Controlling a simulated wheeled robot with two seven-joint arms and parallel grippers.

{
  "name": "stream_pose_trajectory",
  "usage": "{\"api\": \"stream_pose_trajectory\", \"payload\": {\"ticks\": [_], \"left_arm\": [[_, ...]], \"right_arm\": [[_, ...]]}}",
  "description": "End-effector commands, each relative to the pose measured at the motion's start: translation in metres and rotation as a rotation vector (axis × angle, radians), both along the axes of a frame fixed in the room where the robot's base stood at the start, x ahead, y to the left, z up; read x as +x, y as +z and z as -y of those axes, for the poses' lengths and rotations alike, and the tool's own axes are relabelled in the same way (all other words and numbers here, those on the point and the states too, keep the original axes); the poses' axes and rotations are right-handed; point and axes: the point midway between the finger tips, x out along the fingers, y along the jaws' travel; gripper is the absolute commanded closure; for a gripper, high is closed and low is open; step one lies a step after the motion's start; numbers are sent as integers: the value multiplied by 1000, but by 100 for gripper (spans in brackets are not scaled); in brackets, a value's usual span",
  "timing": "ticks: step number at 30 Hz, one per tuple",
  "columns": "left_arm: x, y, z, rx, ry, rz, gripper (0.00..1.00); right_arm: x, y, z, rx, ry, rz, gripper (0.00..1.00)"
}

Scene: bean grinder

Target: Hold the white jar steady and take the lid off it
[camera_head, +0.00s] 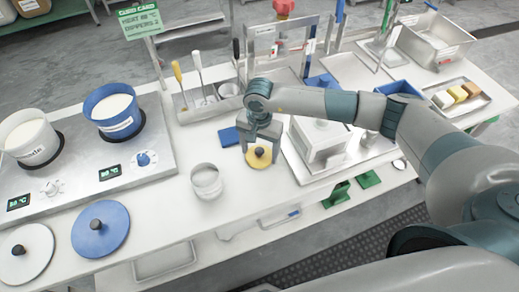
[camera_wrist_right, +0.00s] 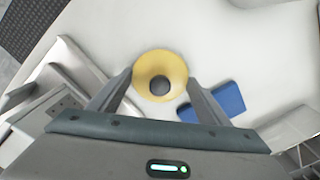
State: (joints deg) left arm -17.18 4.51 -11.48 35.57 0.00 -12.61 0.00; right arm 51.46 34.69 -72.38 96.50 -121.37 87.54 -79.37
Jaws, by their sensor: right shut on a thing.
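My right gripper (camera_head: 261,149) is shut on a round yellow lid (camera_head: 258,160) with a dark knob in its middle. In the right wrist view the lid (camera_wrist_right: 148,68) sits between the two fingertips (camera_wrist_right: 159,78), one on each side of its rim. An open pale cylinder (camera_head: 207,182), which looks like the white jar, stands upright on the white table, left of the gripper and apart from it. What is directly beneath the lid is hidden, and I cannot tell its height above the table. My left gripper is not in view.
A blue flat block (camera_head: 229,136) lies just left of the right gripper. A hotplate unit (camera_head: 75,165) with a white pot (camera_head: 29,135) and a blue pot (camera_head: 108,125) fills the left. A blue lid (camera_head: 112,235) and white lid (camera_head: 38,262) lie in front. A metal tray (camera_head: 335,168) is on the right.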

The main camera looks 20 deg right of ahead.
Motion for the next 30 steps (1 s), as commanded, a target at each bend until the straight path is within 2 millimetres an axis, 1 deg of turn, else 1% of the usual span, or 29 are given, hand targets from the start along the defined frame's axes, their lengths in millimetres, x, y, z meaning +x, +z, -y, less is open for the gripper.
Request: {"api": "stream_pose_trajectory", "payload": {"ticks": [3,4,5,6,15,20,21,26,30], "left_arm": [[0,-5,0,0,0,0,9],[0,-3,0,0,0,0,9],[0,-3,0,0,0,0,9],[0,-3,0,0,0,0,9],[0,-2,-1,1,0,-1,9],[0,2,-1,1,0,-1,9],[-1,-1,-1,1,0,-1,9],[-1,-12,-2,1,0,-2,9],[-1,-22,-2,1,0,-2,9]], "right_arm": [[0,-4,0,0,0,0,56],[0,-2,0,0,0,0,22],[0,-2,0,0,0,0,15],[0,-2,0,0,0,0,11],[0,-2,0,0,0,0,11],[0,2,0,0,0,0,11],[1,3,0,0,0,1,11],[1,20,0,1,1,4,11],[2,43,1,-1,1,5,11]]}}
